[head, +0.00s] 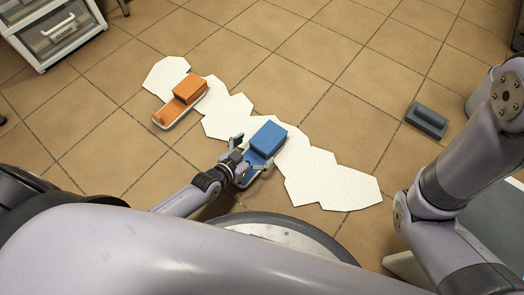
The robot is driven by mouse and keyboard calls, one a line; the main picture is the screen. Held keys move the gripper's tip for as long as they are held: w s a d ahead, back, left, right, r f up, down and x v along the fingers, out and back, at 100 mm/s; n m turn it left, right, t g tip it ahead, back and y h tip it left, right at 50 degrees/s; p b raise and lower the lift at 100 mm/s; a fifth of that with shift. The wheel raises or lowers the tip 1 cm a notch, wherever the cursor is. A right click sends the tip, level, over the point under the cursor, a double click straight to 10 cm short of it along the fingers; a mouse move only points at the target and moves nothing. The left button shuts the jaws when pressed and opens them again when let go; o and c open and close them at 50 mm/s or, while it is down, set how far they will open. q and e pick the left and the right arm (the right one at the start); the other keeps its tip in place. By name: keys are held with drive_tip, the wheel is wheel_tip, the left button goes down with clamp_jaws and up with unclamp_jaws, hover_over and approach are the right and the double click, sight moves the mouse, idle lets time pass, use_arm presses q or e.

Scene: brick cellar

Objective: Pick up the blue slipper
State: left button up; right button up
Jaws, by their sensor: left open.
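The blue slipper (269,139) is a blocky blue shape with a pale sole. It lies on a white mat of hexagon tiles (324,180) on the floor, in the middle of the head view. My left gripper (247,154) is open at the near end of the slipper, with its fingers spread around that end. I cannot tell whether the fingers touch it. The gripper hides part of the slipper's near end. My right arm shows at the right, but its gripper is out of view.
An orange slipper (189,88) lies on the mat further left. A dark grey block (427,120) lies on the tiled floor at the right. A white drawer unit (50,32) stands at the upper left. The floor beyond the mat is clear.

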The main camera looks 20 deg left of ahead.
use_arm(q)
drive_tip(key=shift+x, duration=0.95)
drive_tip(key=c, duration=1.3)
